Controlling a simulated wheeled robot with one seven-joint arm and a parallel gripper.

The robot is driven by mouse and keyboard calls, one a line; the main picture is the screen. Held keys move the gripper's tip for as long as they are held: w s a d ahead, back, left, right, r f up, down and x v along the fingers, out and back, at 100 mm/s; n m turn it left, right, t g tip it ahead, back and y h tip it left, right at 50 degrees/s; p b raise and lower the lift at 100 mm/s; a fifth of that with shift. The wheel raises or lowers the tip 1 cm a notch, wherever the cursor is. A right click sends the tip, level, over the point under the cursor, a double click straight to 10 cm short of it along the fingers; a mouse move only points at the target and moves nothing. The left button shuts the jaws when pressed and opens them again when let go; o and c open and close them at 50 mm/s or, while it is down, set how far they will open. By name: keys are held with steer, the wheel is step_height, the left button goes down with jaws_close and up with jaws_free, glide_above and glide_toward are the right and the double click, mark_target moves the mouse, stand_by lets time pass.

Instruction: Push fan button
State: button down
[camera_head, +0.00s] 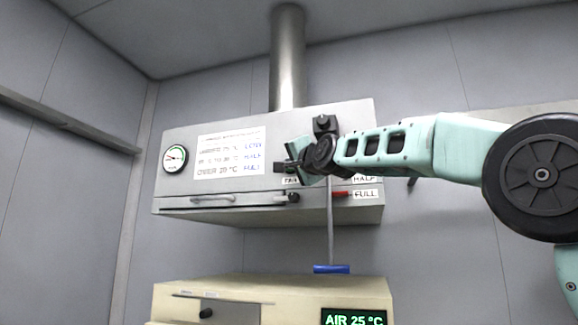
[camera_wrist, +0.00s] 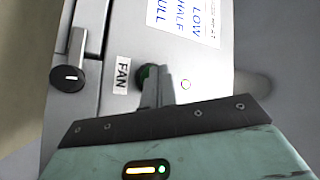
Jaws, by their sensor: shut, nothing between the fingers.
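The grey hood (camera_head: 190,140) on the wall carries a "FAN" label, which shows clearly in the wrist view (camera_wrist: 122,76) and is partly covered by my gripper in the head view. A dark green round button (camera_wrist: 146,72) sits beside the label and is partly hidden by my fingers. My gripper (camera_head: 284,167) is at the hood's front panel, shut with nothing held. In the wrist view my gripper's fingertips (camera_wrist: 158,72) overlap the button's edge. I cannot tell whether they touch it.
Below stands a beige unit (camera_head: 190,290) with a display reading "AIR 25 °C" (camera_head: 354,319).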

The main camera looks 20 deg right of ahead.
steer(key=shift+s+a+p, duration=0.25)
steer(key=shift+s+p, duration=0.05)
steer(key=shift+s, duration=0.1)
steer(key=s+a+p, duration=0.3)
steer(key=s+p, duration=0.2)
steer(key=p, duration=0.2)
steer(key=shift+a, duration=0.3)
stand_by(0.6)
